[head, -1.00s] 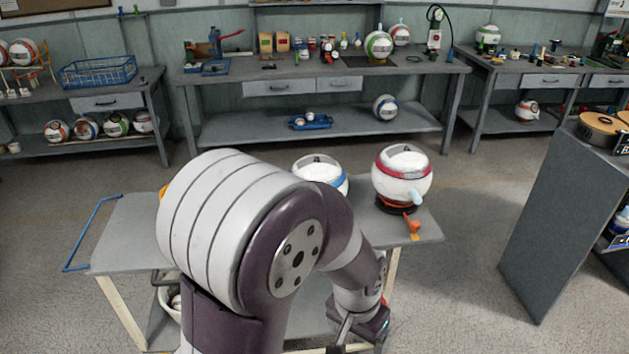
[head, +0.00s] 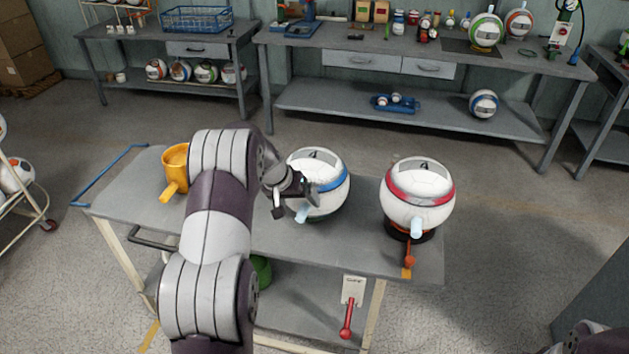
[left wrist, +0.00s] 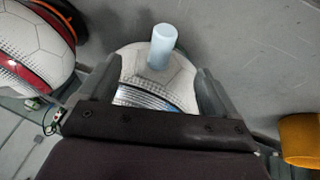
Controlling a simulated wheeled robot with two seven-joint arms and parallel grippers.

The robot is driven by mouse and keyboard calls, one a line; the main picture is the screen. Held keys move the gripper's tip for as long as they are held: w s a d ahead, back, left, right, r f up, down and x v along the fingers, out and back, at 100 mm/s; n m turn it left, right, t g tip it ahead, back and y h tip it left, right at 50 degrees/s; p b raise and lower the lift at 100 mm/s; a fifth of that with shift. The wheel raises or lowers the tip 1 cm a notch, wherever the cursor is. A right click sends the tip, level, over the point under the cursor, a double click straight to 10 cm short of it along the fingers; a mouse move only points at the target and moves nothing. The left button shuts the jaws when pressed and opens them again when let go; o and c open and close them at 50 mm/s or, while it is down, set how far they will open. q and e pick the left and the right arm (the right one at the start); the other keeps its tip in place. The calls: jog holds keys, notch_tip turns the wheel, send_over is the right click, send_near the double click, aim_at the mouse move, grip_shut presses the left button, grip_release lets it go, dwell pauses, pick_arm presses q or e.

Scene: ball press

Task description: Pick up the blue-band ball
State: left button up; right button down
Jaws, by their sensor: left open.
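The blue-band ball (head: 325,170) is white with a blue stripe and a pale blue peg on its front. It sits on the cart top, right of my left gripper (head: 297,194). In the left wrist view the blue-band ball (left wrist: 178,82) lies between the two spread fingers of my left gripper (left wrist: 157,70); its peg points away from the palm. The gripper is open, and I cannot tell whether either finger touches the ball. The palm hides part of the ball in the wrist view. My right gripper is not in view.
A red-band ball (head: 418,195) sits on a dark stand at the cart's right, beside a small orange-red lever (head: 409,258). A yellow mug (head: 176,172) stands on the left. The grey cart top (head: 300,250) is clear in front of the balls.

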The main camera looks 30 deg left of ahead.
pick_arm(q)
jog(key=shift+x, duration=1.15)
jog(key=shift+d+f, duration=0.15)
jog(key=shift+f, duration=0.2)
jog(key=shift+s+r, duration=0.1)
grip_shut()
jog(key=shift+r, duration=0.15)
